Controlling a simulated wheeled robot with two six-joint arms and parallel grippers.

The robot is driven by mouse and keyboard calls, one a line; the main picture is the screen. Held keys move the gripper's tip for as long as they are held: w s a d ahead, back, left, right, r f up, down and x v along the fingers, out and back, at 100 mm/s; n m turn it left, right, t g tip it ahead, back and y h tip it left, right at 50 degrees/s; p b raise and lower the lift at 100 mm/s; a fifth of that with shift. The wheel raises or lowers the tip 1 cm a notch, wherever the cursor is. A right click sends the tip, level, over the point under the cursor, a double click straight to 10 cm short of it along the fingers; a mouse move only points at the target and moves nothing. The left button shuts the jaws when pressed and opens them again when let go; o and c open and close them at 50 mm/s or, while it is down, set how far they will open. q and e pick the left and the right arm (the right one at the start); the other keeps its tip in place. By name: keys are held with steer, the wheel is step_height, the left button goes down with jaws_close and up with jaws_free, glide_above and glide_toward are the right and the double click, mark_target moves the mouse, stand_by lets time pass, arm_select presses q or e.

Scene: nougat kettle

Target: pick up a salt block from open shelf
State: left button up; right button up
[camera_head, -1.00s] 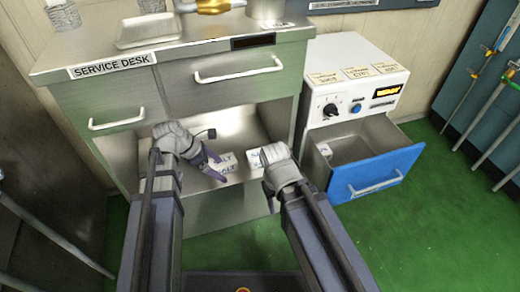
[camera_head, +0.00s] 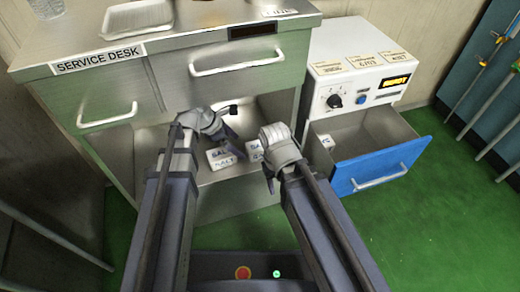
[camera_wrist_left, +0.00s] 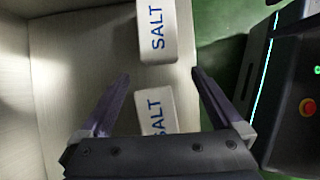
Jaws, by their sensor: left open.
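Two white salt blocks with blue "SALT" lettering lie on the open shelf (camera_head: 152,140) under the service desk: a left one (camera_head: 221,158) and a right one (camera_head: 254,149). In the left wrist view, one block (camera_wrist_left: 156,32) lies beyond the fingertips. The other block (camera_wrist_left: 153,108) shows between the spread fingers, its near end hidden by the gripper body. My left gripper (camera_head: 230,142) is open and empty above the shelf, beside the blocks; it also shows in the left wrist view (camera_wrist_left: 160,72). My right gripper (camera_head: 268,178) is at the shelf's right front; its jaws are unclear.
A white machine (camera_head: 360,75) stands right of the desk with its blue-fronted drawer (camera_head: 380,168) pulled open. A small white block (camera_head: 326,141) lies inside it. A tray (camera_head: 137,17) sits on the desktop. Green floor is clear at right.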

mark_target(259, 146)
arm_select(q)
steer(key=d, duration=0.2)
steer(key=w+d, duration=0.1)
steer(key=d, duration=0.2)
steer(key=shift+w+d, duration=0.3)
steer(key=shift+w, duration=0.1)
steer(key=b+x, duration=0.3)
steer(key=x, duration=0.1)
steer(key=shift+a+f+b, duration=0.1)
steer(key=shift+f+b, duration=0.05)
steer(key=shift+b, duration=0.2)
steer(key=shift+w+d+f+b, duration=0.1)
steer(key=shift+d+f+b, duration=0.25)
steer(key=shift+b, duration=0.05)
steer(key=shift+r, duration=0.1)
steer(key=shift+f, duration=0.25)
jaws_close()
stand_by(0.5)
